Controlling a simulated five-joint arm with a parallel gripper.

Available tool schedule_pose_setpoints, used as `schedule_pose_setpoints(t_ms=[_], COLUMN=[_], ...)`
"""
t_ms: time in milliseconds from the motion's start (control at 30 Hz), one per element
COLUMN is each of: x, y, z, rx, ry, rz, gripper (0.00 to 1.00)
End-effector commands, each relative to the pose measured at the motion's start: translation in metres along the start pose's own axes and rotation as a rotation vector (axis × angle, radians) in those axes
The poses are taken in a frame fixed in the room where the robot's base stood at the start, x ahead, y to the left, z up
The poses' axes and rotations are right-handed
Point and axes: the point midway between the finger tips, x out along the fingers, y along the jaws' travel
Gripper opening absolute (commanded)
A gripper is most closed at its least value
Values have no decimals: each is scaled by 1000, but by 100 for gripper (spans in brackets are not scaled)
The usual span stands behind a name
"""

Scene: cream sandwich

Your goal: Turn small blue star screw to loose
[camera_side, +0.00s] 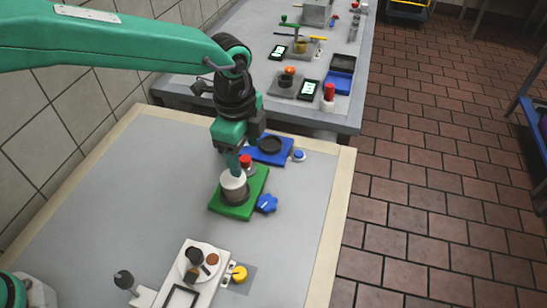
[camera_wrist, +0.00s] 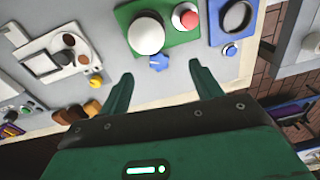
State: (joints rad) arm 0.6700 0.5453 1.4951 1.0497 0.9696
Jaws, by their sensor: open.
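The small blue star screw (camera_side: 267,203) sticks out from the right edge of the green base (camera_side: 228,209) in the side view. In the wrist view the star screw (camera_wrist: 159,62) shows at the base's near edge, in line with the gap between my fingertips. My gripper (camera_wrist: 161,72) is open and empty, its two green fingers spread apart. In the side view my gripper (camera_side: 233,168) hangs over the white-topped cylinder (camera_side: 233,186) on the green base and overlaps it in the picture. The exact height of the fingertips above the screw cannot be told.
A red knob (camera_wrist: 186,16) stands on the green base beside the white top. A blue base (camera_side: 270,150) with a dark ring and a small round blue knob (camera_side: 299,155) lies behind. A white device (camera_side: 203,272) with a yellow knob (camera_side: 239,273) is in front. The table's left side is clear.

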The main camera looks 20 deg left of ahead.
Motion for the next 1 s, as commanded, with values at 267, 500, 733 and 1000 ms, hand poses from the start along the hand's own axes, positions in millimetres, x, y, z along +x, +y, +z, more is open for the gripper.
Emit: schedule_pose_setpoints(t_ms=[267, 500, 733, 1000], x=[-5, -4, 12, 43], y=[0, 0, 1, 6], z=[6, 5, -12, -44], rx=[-23, -22, 2, 43], ry=[3, 3, -7, -26], rz=[-5, -5, 12, 40], gripper=[64, 64, 64, 64])
